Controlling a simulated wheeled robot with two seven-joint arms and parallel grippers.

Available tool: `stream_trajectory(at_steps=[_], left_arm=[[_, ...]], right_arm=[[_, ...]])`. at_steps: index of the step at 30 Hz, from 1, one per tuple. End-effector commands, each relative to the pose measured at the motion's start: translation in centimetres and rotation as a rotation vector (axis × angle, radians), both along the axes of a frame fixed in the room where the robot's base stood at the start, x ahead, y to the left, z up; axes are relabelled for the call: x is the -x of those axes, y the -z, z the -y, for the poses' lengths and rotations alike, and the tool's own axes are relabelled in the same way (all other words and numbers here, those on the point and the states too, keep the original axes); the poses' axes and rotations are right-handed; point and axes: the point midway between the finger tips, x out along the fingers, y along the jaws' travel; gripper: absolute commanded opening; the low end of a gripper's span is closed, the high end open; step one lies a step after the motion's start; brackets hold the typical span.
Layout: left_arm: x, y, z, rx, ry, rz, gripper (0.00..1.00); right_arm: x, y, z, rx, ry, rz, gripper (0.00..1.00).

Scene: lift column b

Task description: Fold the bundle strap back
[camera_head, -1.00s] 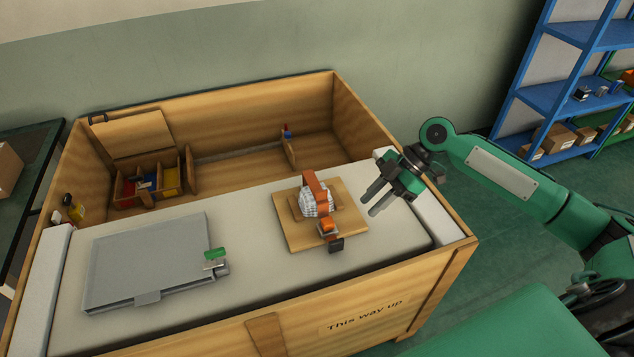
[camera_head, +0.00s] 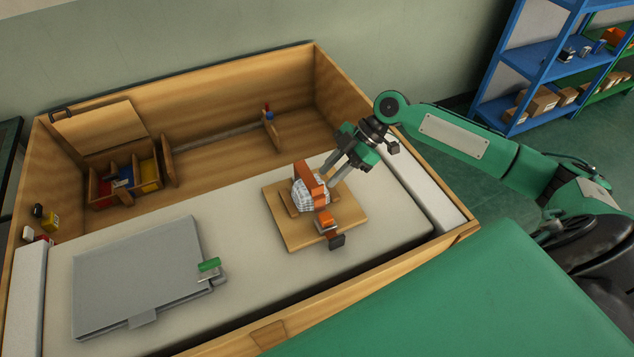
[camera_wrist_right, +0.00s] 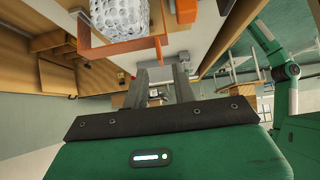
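The bundle (camera_head: 309,196) is a white, textured roll on a square wooden board (camera_head: 346,209), with an orange strap (camera_head: 306,178) standing up over it. In the right wrist view the bundle (camera_wrist_right: 120,17) and the orange strap (camera_wrist_right: 122,47) are at the top left. An orange catch (camera_head: 323,217) with a dark end block (camera_head: 336,241) is at the board's front edge. My right gripper (camera_head: 334,172) is just right of and behind the strap, its fingers pointing down-left. My left gripper is out of view.
The board lies on a pale padded surface (camera_head: 400,240) inside a wooden crate (camera_head: 225,95). A grey flat case (camera_head: 140,270) with a green-topped latch (camera_head: 209,265) lies at left. A divided box (camera_head: 125,180) sits behind it. Blue shelves (camera_head: 535,85) stand at far right.

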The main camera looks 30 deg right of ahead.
Motion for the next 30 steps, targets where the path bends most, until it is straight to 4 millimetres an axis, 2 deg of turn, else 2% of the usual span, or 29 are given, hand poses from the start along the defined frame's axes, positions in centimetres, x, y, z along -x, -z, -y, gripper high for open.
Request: stream_trajectory(at_steps=[3, 9, 21, 25, 30], left_arm=[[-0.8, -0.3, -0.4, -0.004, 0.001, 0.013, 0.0], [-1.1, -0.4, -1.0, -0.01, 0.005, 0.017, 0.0], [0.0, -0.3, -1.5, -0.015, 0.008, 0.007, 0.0], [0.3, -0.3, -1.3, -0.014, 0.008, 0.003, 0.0], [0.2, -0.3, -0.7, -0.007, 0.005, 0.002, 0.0]], right_arm=[[-0.1, 1.5, -1.7, -0.002, -0.001, -0.002, 0.27], [-0.2, 3.3, -3.4, 0.0, 0.0, -0.001, 0.27], [-0.2, 3.9, -3.9, 0.0, 0.001, 0.0, 0.27], [-0.2, 3.9, -3.9, 0.0, 0.001, 0.0, 0.02], [-0.2, 3.9, -3.9, 0.0, 0.001, 0.0, 0.0]])
